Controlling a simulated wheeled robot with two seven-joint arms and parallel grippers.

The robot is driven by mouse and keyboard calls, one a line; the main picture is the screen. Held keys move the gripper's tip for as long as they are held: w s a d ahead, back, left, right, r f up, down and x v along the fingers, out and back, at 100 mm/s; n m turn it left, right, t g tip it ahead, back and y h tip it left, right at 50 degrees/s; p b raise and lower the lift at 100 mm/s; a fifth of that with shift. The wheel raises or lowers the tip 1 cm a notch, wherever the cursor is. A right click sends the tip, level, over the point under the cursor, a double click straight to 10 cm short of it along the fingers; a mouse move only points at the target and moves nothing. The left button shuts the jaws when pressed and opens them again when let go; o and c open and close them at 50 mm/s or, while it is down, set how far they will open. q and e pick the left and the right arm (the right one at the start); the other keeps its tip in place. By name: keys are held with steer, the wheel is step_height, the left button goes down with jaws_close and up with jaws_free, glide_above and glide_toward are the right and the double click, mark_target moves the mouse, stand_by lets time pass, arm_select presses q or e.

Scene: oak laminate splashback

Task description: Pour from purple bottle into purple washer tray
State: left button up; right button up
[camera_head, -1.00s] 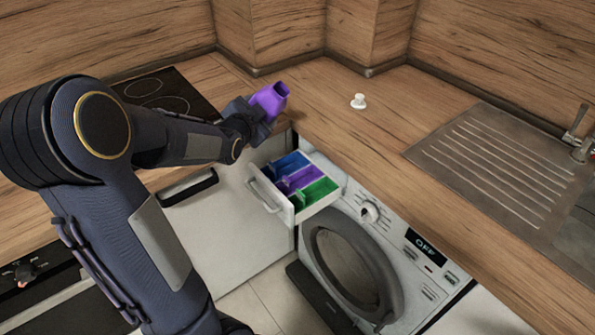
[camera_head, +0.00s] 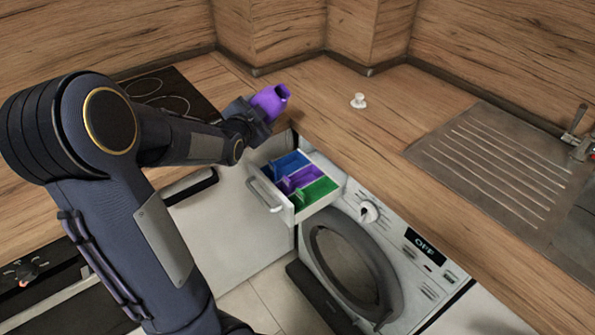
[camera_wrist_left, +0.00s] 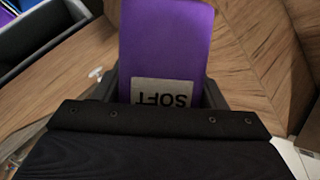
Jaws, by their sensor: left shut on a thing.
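The purple bottle (camera_head: 271,101) is in my left gripper (camera_head: 250,117), tilted with its open mouth toward the upper right, above the counter edge. In the left wrist view the bottle (camera_wrist_left: 166,45) fills the top middle and shows a "SOFT" label, upside down, between the fingers of the gripper (camera_wrist_left: 160,95). The washer drawer (camera_head: 288,210) is pulled out below and right of the bottle. Its purple tray (camera_head: 299,179) lies between a blue compartment (camera_head: 287,164) and a green one (camera_head: 316,191). My right gripper is not in view.
A small white cap (camera_head: 358,101) stands on the wooden counter (camera_head: 400,125). The washing machine (camera_head: 400,250) has its round door below the drawer and a display reading OFF. A sink (camera_head: 490,170) is at right, a dark hob (camera_head: 165,95) at left.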

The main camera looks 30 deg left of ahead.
arm_select(q)
steer(key=shift+a+f+m+t+y+p, duration=0.25)
steer(key=shift+a+m+y, duration=0.25)
steer(key=shift+m, duration=0.5)
stand_by(2.5)
steer(key=shift+a+m+t+y, duration=0.35)
steer(key=shift+m+y, duration=0.05)
steer(key=shift+m, duration=0.8)
stand_by(3.3)
